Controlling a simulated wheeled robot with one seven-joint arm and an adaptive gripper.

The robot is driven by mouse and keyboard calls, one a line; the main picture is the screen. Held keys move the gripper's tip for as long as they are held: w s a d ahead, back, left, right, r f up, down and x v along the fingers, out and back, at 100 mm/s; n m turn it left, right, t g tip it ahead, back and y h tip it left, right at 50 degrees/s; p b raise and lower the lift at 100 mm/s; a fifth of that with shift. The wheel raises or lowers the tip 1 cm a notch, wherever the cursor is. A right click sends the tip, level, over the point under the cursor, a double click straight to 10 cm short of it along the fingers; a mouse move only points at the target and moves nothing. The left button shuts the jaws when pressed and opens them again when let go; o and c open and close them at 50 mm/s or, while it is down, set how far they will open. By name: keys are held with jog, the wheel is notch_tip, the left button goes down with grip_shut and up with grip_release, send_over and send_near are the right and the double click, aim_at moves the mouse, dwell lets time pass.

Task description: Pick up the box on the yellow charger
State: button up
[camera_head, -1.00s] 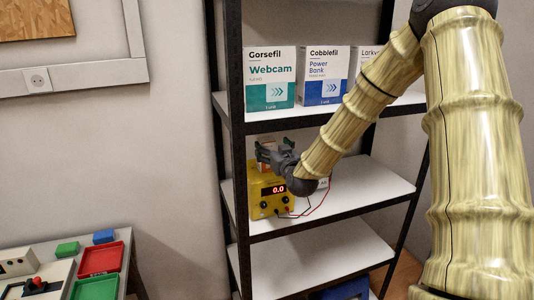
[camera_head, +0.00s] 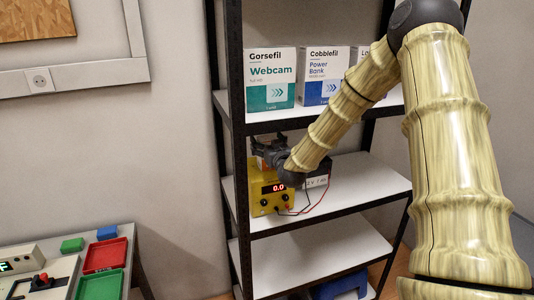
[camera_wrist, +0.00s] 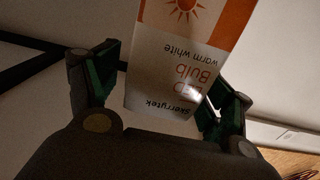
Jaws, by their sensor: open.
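The yellow charger (camera_head: 257,193) stands on the middle shelf at the left, its red display reading 0.0. In the wrist view the box (camera_wrist: 165,75) is a white and orange LED bulb carton with upside-down lettering. My gripper (camera_wrist: 165,90) is open, with one finger on each side of the box. A gap shows on the left; I cannot tell whether the right finger touches it.
The shelf above carries a webcam box (camera_head: 270,95) and a power bank box (camera_head: 323,92). A black post (camera_head: 238,150) rises just left. The middle shelf's right side (camera_head: 370,185) is clear.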

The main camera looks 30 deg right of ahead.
jog(key=c, duration=1.1)
